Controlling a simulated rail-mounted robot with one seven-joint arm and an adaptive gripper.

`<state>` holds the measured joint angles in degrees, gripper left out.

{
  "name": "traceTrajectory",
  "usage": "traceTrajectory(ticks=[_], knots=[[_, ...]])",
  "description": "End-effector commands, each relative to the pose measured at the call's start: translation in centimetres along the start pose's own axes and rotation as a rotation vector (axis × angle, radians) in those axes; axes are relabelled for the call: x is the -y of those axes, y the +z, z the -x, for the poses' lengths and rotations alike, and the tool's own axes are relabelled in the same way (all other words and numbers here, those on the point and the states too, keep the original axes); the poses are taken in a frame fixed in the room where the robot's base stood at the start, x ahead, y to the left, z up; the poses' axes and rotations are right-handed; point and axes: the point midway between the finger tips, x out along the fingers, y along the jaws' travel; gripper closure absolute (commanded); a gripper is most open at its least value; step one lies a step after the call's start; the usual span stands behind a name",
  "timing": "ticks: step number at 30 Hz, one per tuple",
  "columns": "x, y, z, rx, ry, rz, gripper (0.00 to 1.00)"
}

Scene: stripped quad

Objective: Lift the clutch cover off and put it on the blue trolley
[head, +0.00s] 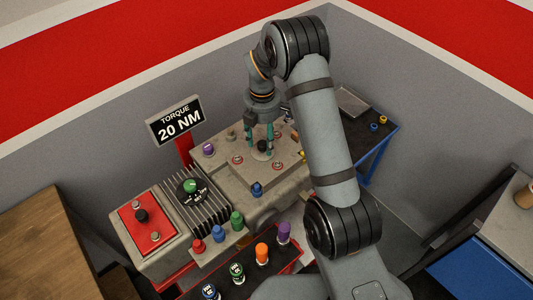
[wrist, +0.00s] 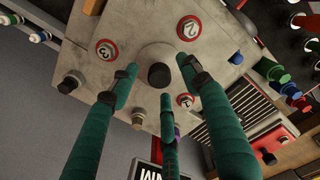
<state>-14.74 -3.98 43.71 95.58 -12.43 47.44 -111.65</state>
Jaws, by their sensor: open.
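The clutch cover appears to be the grey plate (head: 238,175) on top of the machine, with numbered red-ringed discs and a black central knob (head: 263,146). In the wrist view the plate (wrist: 215,62) fills the upper middle, and the knob (wrist: 160,75) stands on a pale round base. My gripper (head: 261,142) is above the plate, its teal fingers open and spread around the knob. I cannot tell whether any finger touches it. A dark-topped table with blue legs (head: 367,165), likely the blue trolley, stands at the right, partly behind my arm.
A shallow tray (head: 351,101) and blue and yellow rings (head: 374,127) sit on that table. A torque sign (head: 176,120) stands left of the plate. Coloured caps (head: 237,222) line the front. A grey bench with a blue panel (head: 475,278) is at lower right.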

Motion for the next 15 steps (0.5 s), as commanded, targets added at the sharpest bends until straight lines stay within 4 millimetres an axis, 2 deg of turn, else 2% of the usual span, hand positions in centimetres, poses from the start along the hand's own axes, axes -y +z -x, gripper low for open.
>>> traceTrajectory(ticks=[6,13,15], knots=[[0.0,-0.1,-2.2,0.000,-0.002,-0.001,0.53],[-0.1,-0.1,-2.5,0.000,0.001,-0.001,0.53],[-0.1,-0.1,-2.5,0.000,0.001,-0.001,0.56]])
